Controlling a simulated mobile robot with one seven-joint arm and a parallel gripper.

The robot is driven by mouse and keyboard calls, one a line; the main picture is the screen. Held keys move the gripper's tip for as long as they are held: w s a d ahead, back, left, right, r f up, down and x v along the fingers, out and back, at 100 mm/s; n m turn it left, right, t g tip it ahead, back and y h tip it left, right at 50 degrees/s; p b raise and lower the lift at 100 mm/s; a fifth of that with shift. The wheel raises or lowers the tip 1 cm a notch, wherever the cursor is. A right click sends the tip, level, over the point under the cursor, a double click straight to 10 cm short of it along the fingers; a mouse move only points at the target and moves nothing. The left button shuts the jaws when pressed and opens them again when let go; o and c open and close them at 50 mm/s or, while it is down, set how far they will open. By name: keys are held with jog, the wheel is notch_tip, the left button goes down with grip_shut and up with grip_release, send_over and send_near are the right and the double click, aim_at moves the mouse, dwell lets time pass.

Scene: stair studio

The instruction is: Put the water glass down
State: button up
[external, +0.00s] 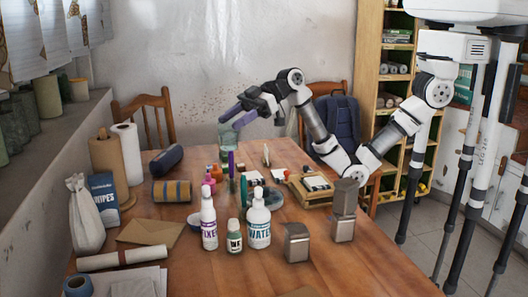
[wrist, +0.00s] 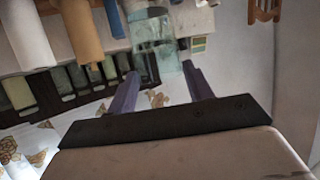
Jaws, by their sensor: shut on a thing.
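The water glass (external: 228,138) is a clear, greenish tumbler at the far side of the wooden table. My gripper (external: 232,122) is shut on it, with purple fingers around its upper part. In the wrist view the glass (wrist: 152,38) shows see-through beyond the tips of my two fingers (wrist: 160,78). I cannot tell whether the base of the glass touches the table (external: 350,262).
Bottles (external: 258,224), small paint pots and a wooden tray (external: 306,198) crowd the middle of the table. A dark blue roll (external: 167,159) and a striped roll (external: 172,191) lie left of the glass.

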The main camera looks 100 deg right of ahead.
jog(key=shift+r, duration=2.75)
jog(key=w+d+m+t+h+b, duration=0.15)
jog(key=d+m+h+b, duration=0.3)
jog(key=d, duration=2.05)
jog(key=s+d+m+g+h+b, duration=0.1)
jog(key=s+d+m+h, duration=0.15)
jog(key=d, duration=0.85)
jog(key=s+d+m+g+h+b, duration=0.1)
jog(key=s+d+m+h+b, duration=0.2)
jog(key=d, duration=0.8)
jog(key=shift+n+t, duration=0.25)
jog(key=shift+n, duration=0.35)
jog(key=f+p, duration=0.1)
jog(key=f, duration=0.7)
jog(key=f+p, duration=0.1)
jog(key=f, duration=0.7)
jog(key=s+f+p, duration=0.1)
jog(key=f+p, duration=0.1)
jog(key=f, duration=0.7)
jog(key=shift+f, duration=0.2)
jog(key=o, duration=1.6)
